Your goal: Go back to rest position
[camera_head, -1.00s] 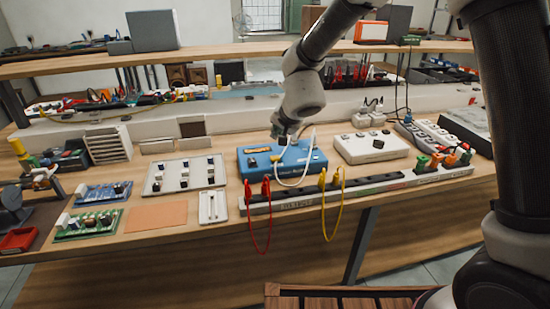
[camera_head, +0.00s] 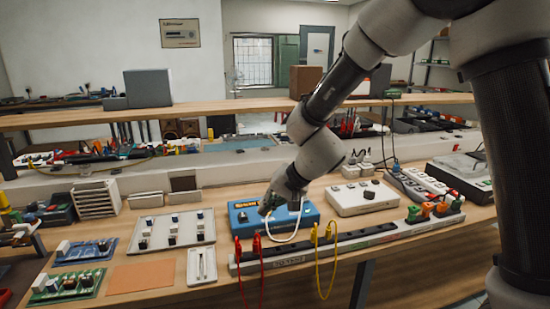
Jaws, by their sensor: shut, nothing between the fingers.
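My arm reaches down from the upper right of the head view. My gripper (camera_head: 268,206) is at its lower end, small and dark, just over the left part of a blue box (camera_head: 307,216) on the workbench. It is shut and no object shows in it. I cannot tell whether its tips touch the box. A white cable (camera_head: 297,229) loops over the front of the box, close to the gripper.
A power strip (camera_head: 345,244) with red leads (camera_head: 238,264) and yellow leads (camera_head: 332,271) runs along the bench front. A white box (camera_head: 358,197) stands right of the blue box. A shelf (camera_head: 230,106) spans behind the arm. Circuit boards (camera_head: 70,283) lie at the left.

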